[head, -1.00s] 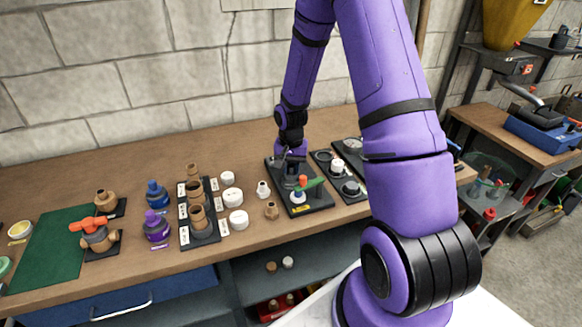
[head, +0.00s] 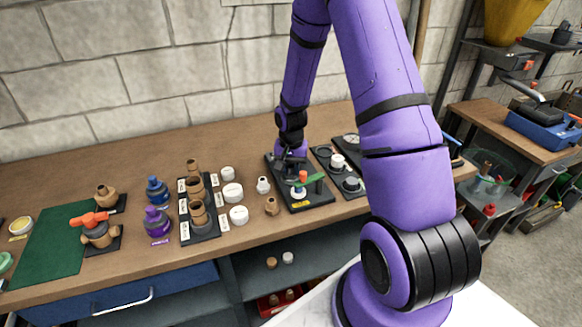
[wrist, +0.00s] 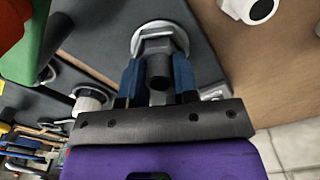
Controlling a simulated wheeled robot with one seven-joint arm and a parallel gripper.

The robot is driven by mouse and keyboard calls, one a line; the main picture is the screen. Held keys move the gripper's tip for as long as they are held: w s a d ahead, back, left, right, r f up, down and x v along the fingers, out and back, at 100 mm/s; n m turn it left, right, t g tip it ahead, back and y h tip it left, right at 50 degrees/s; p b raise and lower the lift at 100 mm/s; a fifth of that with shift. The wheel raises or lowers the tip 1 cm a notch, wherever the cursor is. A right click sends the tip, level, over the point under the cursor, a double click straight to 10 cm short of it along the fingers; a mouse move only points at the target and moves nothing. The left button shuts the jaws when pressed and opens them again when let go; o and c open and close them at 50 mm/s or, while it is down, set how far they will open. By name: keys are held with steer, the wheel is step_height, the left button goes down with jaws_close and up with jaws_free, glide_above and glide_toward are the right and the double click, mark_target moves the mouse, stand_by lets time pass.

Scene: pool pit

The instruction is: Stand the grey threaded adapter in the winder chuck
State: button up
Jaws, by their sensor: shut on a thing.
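In the wrist view, the grey threaded adapter (wrist: 158,68) is between the two blue fingers of my gripper (wrist: 158,80), which is shut on it. The adapter's dark round end faces the camera. A pale round metal ring (wrist: 179,37), which looks like the winder chuck, surrounds its far end in the picture; I cannot tell whether the adapter is seated in it. In the head view, my gripper (head: 290,162) is low over the back of the black winder base (head: 312,203). The adapter is hidden there by the gripper.
An orange-topped piece (head: 302,177) and a green lever (head: 313,183) stand close in front of my gripper. Another black board (head: 331,166) with round parts lies to the right.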

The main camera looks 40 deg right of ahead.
steer(key=shift+f, duration=0.1)
stand_by(0.3)
steer(key=o, duration=1.4)
steer(key=shift+r, duration=4.05)
steer(key=s+a+r+n+t, duration=0.1)
steer(key=s+a+r+n, duration=0.2)
steer(key=r, duration=1)
steer(key=s+a+r+n+t, duration=0.2)
steer(key=s+a+r, duration=0.3)
steer(key=s+r, duration=0.3)
steer(key=s+a+r+n+t, duration=0.2)
steer(key=s+a+r, duration=0.3)
steer(key=s+r, duration=0.4)
steer(key=s+n, duration=0.1)
steer(key=s, duration=0.5)
steer(key=shift+s+r+n, duration=0.15)
steer(key=shift+s+n, duration=0.05)
steer(key=shift+n, duration=0.1)
